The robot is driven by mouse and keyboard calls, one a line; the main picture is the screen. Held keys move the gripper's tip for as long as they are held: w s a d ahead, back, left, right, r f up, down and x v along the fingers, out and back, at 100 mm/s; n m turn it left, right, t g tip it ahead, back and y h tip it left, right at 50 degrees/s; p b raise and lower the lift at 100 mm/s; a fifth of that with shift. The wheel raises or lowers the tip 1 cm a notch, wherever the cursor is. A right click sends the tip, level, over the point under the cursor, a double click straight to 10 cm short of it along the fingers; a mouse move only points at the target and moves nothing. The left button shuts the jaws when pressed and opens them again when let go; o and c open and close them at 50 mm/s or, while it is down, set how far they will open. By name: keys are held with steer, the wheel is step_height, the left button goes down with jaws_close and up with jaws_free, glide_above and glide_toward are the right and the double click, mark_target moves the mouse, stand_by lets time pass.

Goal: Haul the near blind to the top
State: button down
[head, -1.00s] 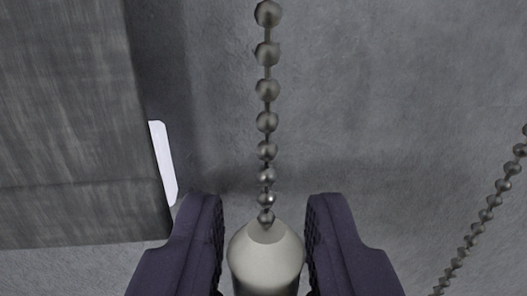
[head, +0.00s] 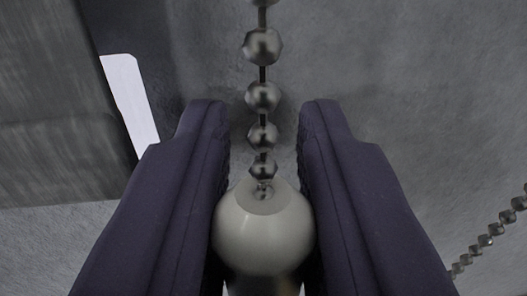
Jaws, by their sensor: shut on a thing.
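My gripper (head: 263,125) is shut on a pale, rounded knob (head: 262,222), with one dark purple finger on each side of it. A metal bead chain (head: 262,97) runs from the top of the knob straight up the picture and out at the top edge. At the left is a grey, streaked panel (head: 45,100), which may be the blind; I cannot tell for sure. A white strip (head: 131,105) shows along the panel's right edge. The lower part of the knob is dim between the fingers.
A second bead chain (head: 488,240) hangs at the lower right, apart from my gripper. A plain grey wall (head: 400,80) lies behind. The space between the right finger and the second chain is clear.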

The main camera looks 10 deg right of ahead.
step_height(320, 180, down, 41)
steer(key=b, duration=3.3)
steer(key=shift+s, duration=0.1)
steer(key=c, duration=1.4)
jaws_free()
steer(key=shift+o, duration=0.5)
steer(key=shift+r, duration=0.15)
steer(key=s+a+p, duration=0.1)
steer(key=s, duration=0.6)
steer(key=shift+s+a, duration=0.15)
steer(key=shift+s, duration=0.15)
